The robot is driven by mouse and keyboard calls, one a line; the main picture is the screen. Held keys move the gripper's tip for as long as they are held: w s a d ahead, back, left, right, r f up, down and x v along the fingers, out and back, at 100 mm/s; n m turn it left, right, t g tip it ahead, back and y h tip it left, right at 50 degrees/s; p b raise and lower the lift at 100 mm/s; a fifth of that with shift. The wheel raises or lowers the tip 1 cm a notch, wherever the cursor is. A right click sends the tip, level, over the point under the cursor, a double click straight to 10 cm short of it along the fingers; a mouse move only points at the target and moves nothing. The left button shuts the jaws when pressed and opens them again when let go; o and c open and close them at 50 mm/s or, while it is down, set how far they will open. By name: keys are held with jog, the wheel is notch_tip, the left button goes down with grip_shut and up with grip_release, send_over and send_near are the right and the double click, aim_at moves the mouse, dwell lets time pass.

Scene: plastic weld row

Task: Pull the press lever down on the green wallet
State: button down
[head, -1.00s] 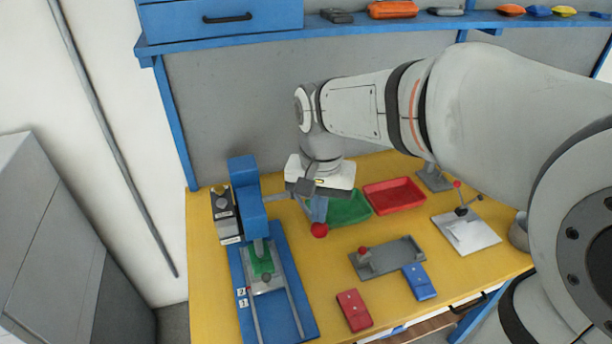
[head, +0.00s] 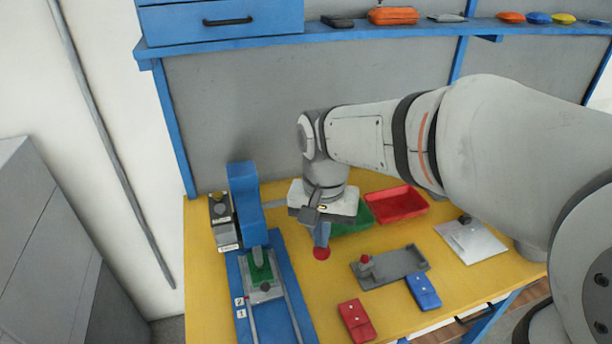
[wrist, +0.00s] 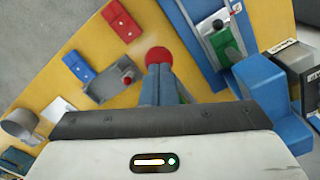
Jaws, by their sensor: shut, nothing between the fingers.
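The green wallet (head: 260,272) lies in the metal fixture of the blue press (head: 245,205), under the press ram; it also shows in the wrist view (wrist: 224,42). The press lever's red ball knob (head: 321,254) is out to the right of the press; in the wrist view the knob (wrist: 158,56) is right at the fingertips. My gripper (head: 322,240) is shut and empty, pointing down, with its fingers directly above the knob. Contact seems likely but cannot be told for sure. Most of the lever bar is hidden behind my wrist.
A grey fixture (head: 400,268), a blue wallet (head: 423,291) and a red wallet (head: 356,320) lie to the right of the press. A red tray (head: 397,203) and green tray (head: 360,217) stand behind. A grey control box (head: 222,222) adjoins the press.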

jog(key=shift+f, duration=0.15)
jog(key=w+r+p, duration=0.2)
jog(key=r+p, duration=0.4)
jog(key=r, duration=0.1)
jog(key=w+a+r+p, duration=0.1)
jog(key=w+r+p, duration=0.1)
jog(key=r+p, duration=0.4)
jog(key=shift+w+a+r, duration=0.15)
jog(key=shift+w+r, duration=0.2)
jog(key=shift+r, duration=0.25)
dwell(0.5)
jog(key=s+d+f+n+t+b, duration=0.1)
jog(key=s+d+f, duration=0.1)
jog(key=s+d, duration=0.4)
jog(key=s+d+f+n+t+b, duration=0.1)
jog(key=s+d+f+n+t, duration=0.1)
jog(key=s+d, duration=0.4)
jog(key=shift+s+f+b, duration=0.35)
jog(key=shift+s, duration=0.05)
